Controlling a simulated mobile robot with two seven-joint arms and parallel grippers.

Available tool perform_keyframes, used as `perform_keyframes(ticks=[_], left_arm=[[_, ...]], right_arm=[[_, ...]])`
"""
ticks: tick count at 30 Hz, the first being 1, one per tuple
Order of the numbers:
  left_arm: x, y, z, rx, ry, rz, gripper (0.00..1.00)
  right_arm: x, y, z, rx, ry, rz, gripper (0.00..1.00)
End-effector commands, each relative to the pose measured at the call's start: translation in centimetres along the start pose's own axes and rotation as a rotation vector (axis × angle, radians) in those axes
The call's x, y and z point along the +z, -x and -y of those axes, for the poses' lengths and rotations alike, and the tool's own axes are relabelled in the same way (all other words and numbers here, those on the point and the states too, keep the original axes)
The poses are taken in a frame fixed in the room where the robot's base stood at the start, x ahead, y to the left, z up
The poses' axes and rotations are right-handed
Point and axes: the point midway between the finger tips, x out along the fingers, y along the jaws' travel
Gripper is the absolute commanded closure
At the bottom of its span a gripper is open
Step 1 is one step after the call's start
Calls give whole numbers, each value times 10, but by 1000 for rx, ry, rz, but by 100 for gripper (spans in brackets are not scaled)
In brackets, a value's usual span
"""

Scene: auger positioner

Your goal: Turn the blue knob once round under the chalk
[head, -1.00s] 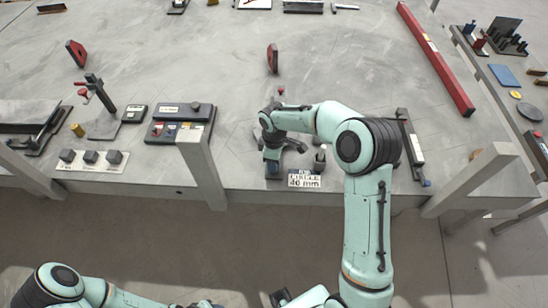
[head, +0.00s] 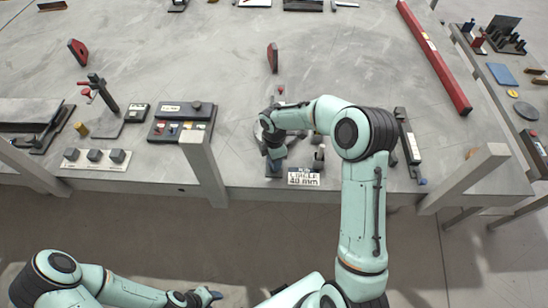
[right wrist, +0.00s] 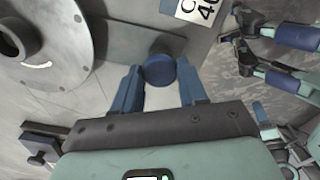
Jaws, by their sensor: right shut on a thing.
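The blue knob (right wrist: 160,70) shows in the right wrist view, round and between my right gripper's two blue fingers. My right gripper (right wrist: 160,88) is shut on it; in the head view the gripper (head: 274,164) is at the front edge of the table. A grey disc (right wrist: 75,25) with a dark hub lies beside the knob. A short white curved mark (right wrist: 38,65) is on the disc. In the head view my arm covers much of this device. I cannot make out the chalk. My left gripper (head: 208,297) is low in the head view, away from the table; its fingers are unclear.
A "circle 40 mm" sign (head: 303,177) stands right of my right gripper. A dark box with buttons (head: 182,121) is left of it, and a long dark tool (head: 408,140) lies to its right. A red bar (head: 435,55) lies farther right. The table's middle is mostly clear.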

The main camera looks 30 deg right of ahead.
Motion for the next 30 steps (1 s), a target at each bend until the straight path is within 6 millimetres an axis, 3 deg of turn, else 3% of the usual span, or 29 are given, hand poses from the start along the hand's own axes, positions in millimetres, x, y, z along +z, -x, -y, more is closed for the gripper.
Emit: perform_keyframes(ticks=[12, 13, 15, 25, 30], left_arm=[[0, 0, 0, 0, 0, 0, 56], [0, 0, 0, 0, 0, 0, 56], [0, 0, 0, 0, 0, 0, 56], [0, 0, 0, 0, 0, 0, 56], [-1, 2, -1, 1, -1, -2, 56]], right_arm=[[0, 0, -1, 3, 6, 0, 89], [0, 0, -1, 3, 6, 0, 48], [0, 0, -1, 3, 5, 0, 33], [0, 3, -1, 3, 5, 0, 33], [0, 26, -2, 7, 5, 0, 33]])
